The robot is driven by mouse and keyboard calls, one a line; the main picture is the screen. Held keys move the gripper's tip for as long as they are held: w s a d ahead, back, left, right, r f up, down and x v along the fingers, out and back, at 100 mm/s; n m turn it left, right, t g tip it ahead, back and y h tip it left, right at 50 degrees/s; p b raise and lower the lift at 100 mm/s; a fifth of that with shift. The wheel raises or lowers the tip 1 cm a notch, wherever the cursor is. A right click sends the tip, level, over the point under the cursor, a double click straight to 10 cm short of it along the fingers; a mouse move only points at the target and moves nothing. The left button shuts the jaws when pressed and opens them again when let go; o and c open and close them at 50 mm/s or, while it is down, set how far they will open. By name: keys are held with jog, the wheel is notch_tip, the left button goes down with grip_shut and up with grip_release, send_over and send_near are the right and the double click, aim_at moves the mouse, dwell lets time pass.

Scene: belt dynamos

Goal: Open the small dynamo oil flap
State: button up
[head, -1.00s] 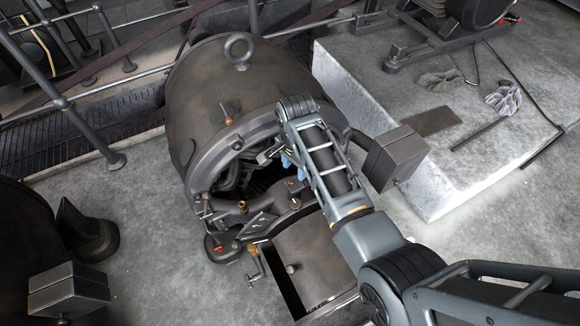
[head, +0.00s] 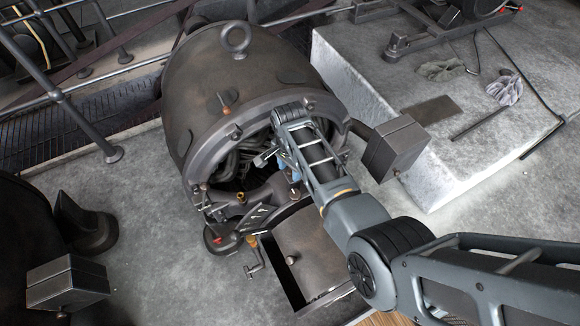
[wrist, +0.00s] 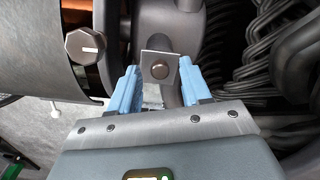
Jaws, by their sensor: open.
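The dynamo (head: 235,85) is a big dark drum with a ring on top and an open front end showing coils. My gripper (head: 280,172) is at that open end, partly hidden by my own wrist. In the wrist view my gripper (wrist: 155,85) has its two blue fingers apart. A small pale metal plate with a round stud (wrist: 160,67), perhaps the oil flap, shows between and just beyond the fingertips. I cannot tell whether they touch it. Nothing is seen held.
A dark knob with a white mark (wrist: 85,45) sits left of the fingers; coils (wrist: 285,50) lie right. A grey box (head: 393,147) sticks out right of the drum. A floor hatch cover (head: 318,255) lies below. A pale stone block (head: 430,80) stands at right.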

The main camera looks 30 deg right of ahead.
grip_shut()
dwell(0.3)
